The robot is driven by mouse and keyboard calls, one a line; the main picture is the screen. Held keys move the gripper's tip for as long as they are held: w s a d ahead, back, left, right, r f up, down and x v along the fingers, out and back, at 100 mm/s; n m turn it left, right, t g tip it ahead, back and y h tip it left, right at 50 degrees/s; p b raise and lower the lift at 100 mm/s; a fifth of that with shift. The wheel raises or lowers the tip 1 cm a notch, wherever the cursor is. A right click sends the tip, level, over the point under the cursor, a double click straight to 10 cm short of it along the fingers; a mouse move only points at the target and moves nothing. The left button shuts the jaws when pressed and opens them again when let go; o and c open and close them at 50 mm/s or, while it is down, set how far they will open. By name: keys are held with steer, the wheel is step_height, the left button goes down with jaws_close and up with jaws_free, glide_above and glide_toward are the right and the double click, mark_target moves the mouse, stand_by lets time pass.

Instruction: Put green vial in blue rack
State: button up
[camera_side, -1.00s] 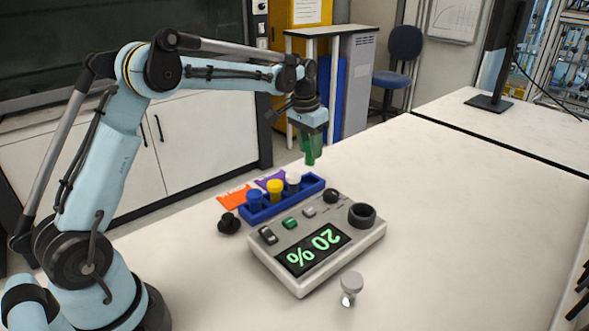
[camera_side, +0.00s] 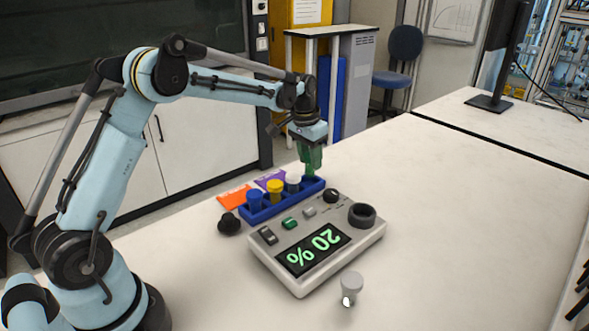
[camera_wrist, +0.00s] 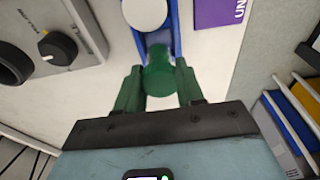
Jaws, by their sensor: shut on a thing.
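The green vial (camera_wrist: 158,78) is between the two green fingers of my gripper (camera_wrist: 160,92) in the wrist view. In the side view my gripper (camera_side: 311,163) is shut on the vial, upright over the right end of the blue rack (camera_side: 268,207). The vial's lower end is at or just above the rack's end place; I cannot tell whether it is inside. The rack also holds a blue vial (camera_side: 255,199), a yellow-capped vial (camera_side: 275,187) and a white-capped vial (camera_side: 293,182). In the wrist view the rack (camera_wrist: 174,30) shows just beyond the green vial.
A grey device (camera_side: 318,250) reading 20 % stands in front of the rack. A black knob-like piece (camera_side: 229,223) is at its left, and a grey-capped vial (camera_side: 351,285) stands in front. Orange (camera_side: 235,197) and purple (camera_side: 270,178) cards lie behind. The table's right side is clear.

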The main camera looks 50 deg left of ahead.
mark_target(310, 168)
steer(key=shift+f, duration=0.15)
steer(key=shift+f, duration=1.3)
steer(key=shift+f, duration=0.25)
stand_by(0.4)
steer(key=o, duration=1.6)
steer(key=shift+r, duration=3.5)
